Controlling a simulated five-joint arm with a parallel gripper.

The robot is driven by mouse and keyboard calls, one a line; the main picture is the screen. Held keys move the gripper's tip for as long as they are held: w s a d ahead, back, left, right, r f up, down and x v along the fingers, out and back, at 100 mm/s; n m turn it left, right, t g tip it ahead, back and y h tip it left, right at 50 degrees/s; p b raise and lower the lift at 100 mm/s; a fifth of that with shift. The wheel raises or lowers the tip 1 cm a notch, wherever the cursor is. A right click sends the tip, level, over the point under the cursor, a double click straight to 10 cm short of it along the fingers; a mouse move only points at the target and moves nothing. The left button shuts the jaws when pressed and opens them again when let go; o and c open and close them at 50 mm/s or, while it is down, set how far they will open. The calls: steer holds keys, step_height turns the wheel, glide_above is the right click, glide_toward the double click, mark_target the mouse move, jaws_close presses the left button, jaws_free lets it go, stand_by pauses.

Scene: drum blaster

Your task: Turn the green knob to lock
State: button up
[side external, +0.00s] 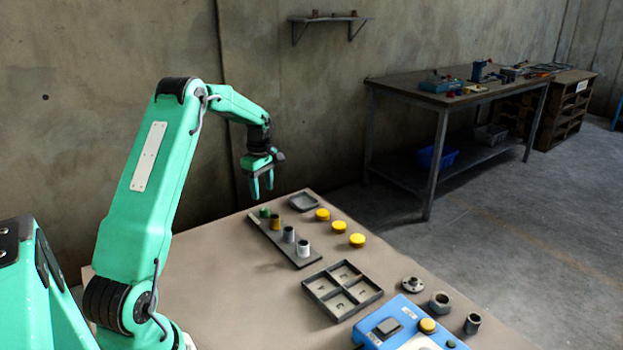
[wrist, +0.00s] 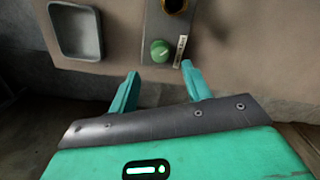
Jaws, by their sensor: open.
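The green knob (wrist: 160,51) sits at the end of a dark strip (wrist: 165,28) and carries a light mark on its top. In the side external view the knob (side external: 264,212) is small, at the far end of the strip (side external: 297,262). My gripper (side external: 262,196) is above the far end of the table, over the knob's area. In the wrist view my gripper (wrist: 159,68) is open and empty, and the knob lies just beyond and between the fingertips. A small label (wrist: 180,50) stands beside the knob.
A brass-coloured cylinder (side external: 275,223), a grey one (side external: 289,235) and a white one (side external: 303,248) stand along the strip. A dark tray (side external: 303,202) lies beside it. Several yellow discs (side external: 339,227), a compartment tray (side external: 315,284) and a blue box (side external: 372,335) are nearer.

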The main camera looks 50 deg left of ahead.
mark_target(264, 208)
steer(key=shift+f, duration=3.25)
steer(key=c, duration=1)
